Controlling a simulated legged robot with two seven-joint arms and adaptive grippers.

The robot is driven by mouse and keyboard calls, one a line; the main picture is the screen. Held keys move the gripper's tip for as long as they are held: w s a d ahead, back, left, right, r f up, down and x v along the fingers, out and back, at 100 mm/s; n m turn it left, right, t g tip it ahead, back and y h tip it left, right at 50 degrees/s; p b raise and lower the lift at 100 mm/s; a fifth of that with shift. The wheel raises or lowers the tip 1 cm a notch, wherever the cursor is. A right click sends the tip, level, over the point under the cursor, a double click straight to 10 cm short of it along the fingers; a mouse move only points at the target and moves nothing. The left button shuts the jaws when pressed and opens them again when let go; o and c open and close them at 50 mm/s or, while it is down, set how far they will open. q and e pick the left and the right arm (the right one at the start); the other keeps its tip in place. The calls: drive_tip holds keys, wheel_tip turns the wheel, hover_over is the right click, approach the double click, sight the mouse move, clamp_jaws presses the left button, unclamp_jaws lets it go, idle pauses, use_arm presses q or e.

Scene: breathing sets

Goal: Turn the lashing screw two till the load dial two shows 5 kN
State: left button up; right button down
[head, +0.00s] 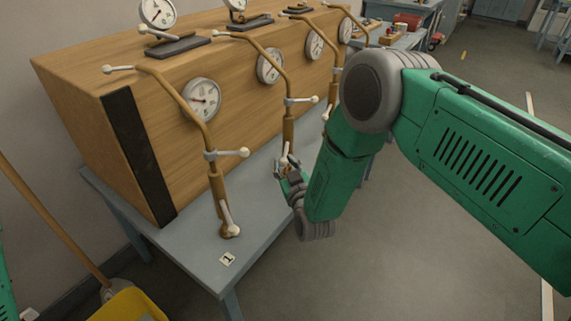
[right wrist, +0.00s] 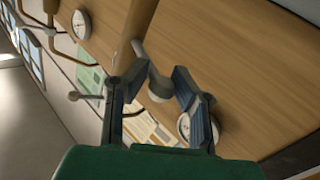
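Lashing screw two (head: 288,125), taken as the second brass column from the front, stands on the grey bench against the wooden case. Load dial two (head: 270,66) is the round white dial beside it; its reading is too small to tell. My right gripper (head: 290,168) is low on this screw, by a pale handle. In the right wrist view its two dark fingers (right wrist: 160,95) are apart, with a grey, ball-ended handle (right wrist: 160,87) between them. Whether they touch it I cannot tell. My left gripper is out of view; only a bit of green arm shows at the left edge.
Lashing screw one (head: 215,185), with label 1 (head: 228,259) and its dial (head: 202,98), stands nearer the front. More screws and dials (head: 314,43) stand close behind. Floor at right is open.

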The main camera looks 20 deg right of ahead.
drive_tip(key=shift+a+r, duration=0.2)
drive_tip(key=shift+a, duration=0.5)
drive_tip(key=d+n+g+y, duration=0.1)
drive_tip(key=d+n+y, duration=0.3)
drive_tip(key=d+y, duration=0.2)
drive_tip(key=shift+s+r, duration=0.15)
drive_tip(key=shift+s, duration=0.1)
drive_tip(key=c, duration=1.3)
unclamp_jaws()
drive_tip(key=shift+a, duration=0.1)
drive_tip(key=shift+c, duration=0.2)
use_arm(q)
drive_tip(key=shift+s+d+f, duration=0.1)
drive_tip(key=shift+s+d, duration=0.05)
use_arm(e)
drive_tip(key=shift+a, duration=0.2)
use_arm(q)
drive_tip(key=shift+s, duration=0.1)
use_arm(e)
drive_tip(key=shift+s, duration=0.15)
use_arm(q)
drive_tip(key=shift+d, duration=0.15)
use_arm(e)
drive_tip(key=v, duration=1.1)
drive_tip(key=shift+s+d, duration=0.2)
drive_tip(key=shift+s, duration=0.1)
